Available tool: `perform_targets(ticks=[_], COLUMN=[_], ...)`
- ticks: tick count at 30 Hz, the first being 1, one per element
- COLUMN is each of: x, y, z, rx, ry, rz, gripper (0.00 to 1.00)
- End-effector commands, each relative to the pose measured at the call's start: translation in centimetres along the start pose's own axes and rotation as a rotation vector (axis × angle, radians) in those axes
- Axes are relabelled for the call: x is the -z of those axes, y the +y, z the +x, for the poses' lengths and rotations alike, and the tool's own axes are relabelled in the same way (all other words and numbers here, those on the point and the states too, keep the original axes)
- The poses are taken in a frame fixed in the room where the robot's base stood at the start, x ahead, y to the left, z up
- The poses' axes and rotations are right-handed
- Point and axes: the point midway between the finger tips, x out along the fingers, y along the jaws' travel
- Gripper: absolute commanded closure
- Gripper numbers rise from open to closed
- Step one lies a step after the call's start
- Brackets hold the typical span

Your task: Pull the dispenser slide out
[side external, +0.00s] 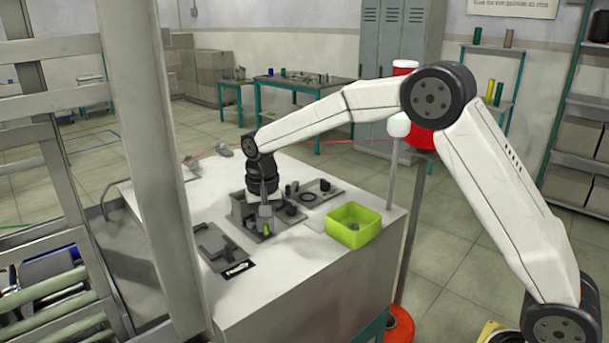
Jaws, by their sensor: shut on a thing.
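My gripper (266,212) points down over the grey fixture on the white bench top (300,264), left of the green bin. It is small in this view and shut on a part of that fixture, which I take to be the dispenser slide. The dispenser (239,210) is a dark grey block with a raised box at its left. My gripper and wrist cover part of it, so I cannot tell how far the slide stands out.
A lime green bin (354,226) stands right of the fixture. A grey plate with dark round parts (310,194) lies behind. A grey block (217,243) sits at front left. A thin white post (390,175) rises at the bench's right edge. A pale column (150,150) stands at left.

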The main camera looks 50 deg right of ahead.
Motion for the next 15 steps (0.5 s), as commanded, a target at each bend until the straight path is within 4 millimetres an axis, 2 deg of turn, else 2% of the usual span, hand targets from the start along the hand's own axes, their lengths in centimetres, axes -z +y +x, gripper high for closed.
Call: perform_targets(ticks=[15], x=[-0.51], y=[0.19], z=[-0.1], rx=[0.002], ry=[0.002], rz=[0.0], gripper=[1.0])
